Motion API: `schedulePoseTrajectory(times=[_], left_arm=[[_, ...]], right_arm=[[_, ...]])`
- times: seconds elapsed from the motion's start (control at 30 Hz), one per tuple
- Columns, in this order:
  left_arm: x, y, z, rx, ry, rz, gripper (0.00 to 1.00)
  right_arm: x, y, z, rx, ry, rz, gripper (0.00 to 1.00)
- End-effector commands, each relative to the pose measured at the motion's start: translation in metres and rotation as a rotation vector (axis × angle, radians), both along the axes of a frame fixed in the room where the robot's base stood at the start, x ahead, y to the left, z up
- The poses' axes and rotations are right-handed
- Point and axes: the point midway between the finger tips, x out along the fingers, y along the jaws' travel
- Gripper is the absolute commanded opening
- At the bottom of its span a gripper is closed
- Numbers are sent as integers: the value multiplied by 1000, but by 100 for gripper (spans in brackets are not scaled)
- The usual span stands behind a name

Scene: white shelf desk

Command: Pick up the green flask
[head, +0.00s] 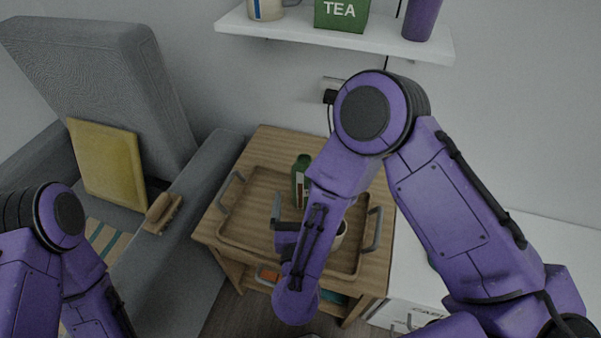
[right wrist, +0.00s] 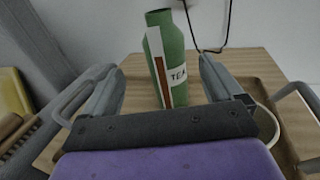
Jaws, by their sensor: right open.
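The green flask (head: 301,172) stands upright on the wooden tray (head: 232,240), with a white and brown label on it. My right gripper (head: 288,208) is open and low over the tray, on the near side of the flask. Its fingers (right wrist: 162,80) hold nothing; I cannot tell whether they reach around the flask. My forearm hides part of the flask and gripper in the head view. My left arm shows at lower left, its gripper out of view.
A pale cup (head: 341,236) stands on the tray close to my right gripper. The tray has raised handles (head: 374,228). A shelf (head: 400,43) with a green TEA box (head: 342,13) hangs above. A grey armchair (head: 190,240) stands left of the wooden table (head: 285,138).

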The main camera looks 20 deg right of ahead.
Motion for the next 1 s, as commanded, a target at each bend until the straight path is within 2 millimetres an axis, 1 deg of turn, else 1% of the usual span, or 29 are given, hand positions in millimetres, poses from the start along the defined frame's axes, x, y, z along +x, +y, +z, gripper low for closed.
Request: schedulePoseTrajectory(times=[0.03,0.1,0.27,0.4,0.5,0.6,0.77,0.8,0.87,0.9,0.97,1.0], left_arm=[[-1,0,3,0,1,0,90],[-1,0,4,0,1,0,90],[-1,0,6,0,1,0,90],[0,0,13,0,1,0,90],[0,0,14,0,1,0,90],[0,0,14,0,1,0,90],[0,0,14,0,1,0,90],[0,0,14,0,1,0,90],[0,0,14,0,1,0,90],[0,0,14,0,1,0,90],[0,0,14,0,1,0,90],[0,0,14,0,1,0,90]], right_arm=[[9,-7,1,1,1,-11,93],[20,-13,1,2,2,-18,93],[37,-22,1,0,1,-22,93],[62,-29,2,-1,1,-24,93],[77,-33,0,-1,3,-21,93],[83,-35,0,-2,3,-17,93],[84,-34,-1,-3,2,-15,93],[84,-34,-1,-3,2,-15,87],[83,-34,-1,-3,2,-15,67],[83,-33,-1,-3,2,-15,54],[83,-33,-1,-3,2,-14,35],[83,-33,-1,-3,2,-14,22]])
